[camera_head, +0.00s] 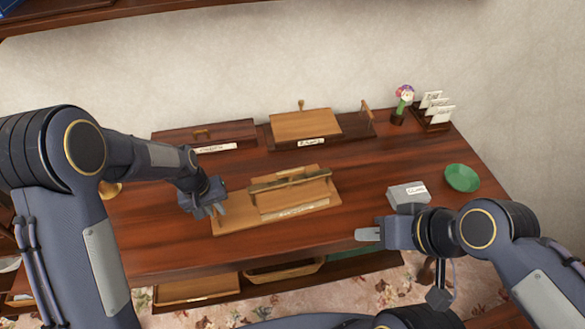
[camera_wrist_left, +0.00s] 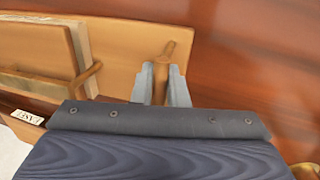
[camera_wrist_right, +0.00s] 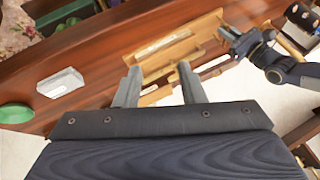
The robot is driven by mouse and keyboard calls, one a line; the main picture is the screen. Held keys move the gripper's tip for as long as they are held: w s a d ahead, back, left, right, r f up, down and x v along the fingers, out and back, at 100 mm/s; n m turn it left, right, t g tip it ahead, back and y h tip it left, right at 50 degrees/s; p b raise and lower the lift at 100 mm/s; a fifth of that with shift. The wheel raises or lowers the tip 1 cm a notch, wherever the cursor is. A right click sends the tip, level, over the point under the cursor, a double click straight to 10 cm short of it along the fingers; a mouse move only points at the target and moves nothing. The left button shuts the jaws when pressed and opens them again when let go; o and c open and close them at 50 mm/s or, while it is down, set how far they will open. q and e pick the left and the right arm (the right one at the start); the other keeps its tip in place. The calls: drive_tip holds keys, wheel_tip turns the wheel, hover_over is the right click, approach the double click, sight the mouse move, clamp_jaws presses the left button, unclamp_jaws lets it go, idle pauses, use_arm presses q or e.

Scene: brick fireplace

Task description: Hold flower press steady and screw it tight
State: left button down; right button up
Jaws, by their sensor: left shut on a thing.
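The wooden flower press (camera_head: 235,218) lies in the middle of the table, with a raised board and a long bar on top and a pale label on its front. My left gripper (camera_head: 213,208) is at its left end. In the left wrist view its fingers (camera_wrist_left: 161,85) are shut on an upright wooden peg (camera_wrist_left: 168,50) at the press's end. The press also shows in the right wrist view (camera_wrist_right: 152,62). My right gripper (camera_head: 370,235) is to the right of the press near the table's front edge, apart from it. Its fingers (camera_wrist_right: 160,90) are spread and empty.
A grey labelled box (camera_head: 405,197) and a green bowl (camera_head: 462,178) lie right of the press, near my right arm. Behind are a wooden box (camera_head: 175,138), a wooden stand (camera_head: 300,125), a flower in a pot (camera_head: 403,98) and a card holder (camera_head: 432,122). Bare tabletop lies between press and grey box.

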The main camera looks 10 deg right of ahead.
drive_tip(key=shift+w, duration=0.1)
drive_tip(key=shift+c, duration=0.4)
drive_tip(key=w+r+n+g, duration=0.1)
drive_tip(key=w+r+n, duration=0.3)
drive_tip(key=w+n, duration=0.15)
drive_tip(key=n+g, duration=0.5)
drive_tip(key=n, duration=1)
hover_over(290, 170)
drive_tip(key=d, duration=0.5)
wheel_tip(290, 170, down, 7)
drive_tip(key=shift+y, duration=0.3)
drive_tip(key=x, duration=1.1)
drive_tip(key=shift+w+a, duration=0.1)
drive_tip(key=shift+w, duration=0.1)
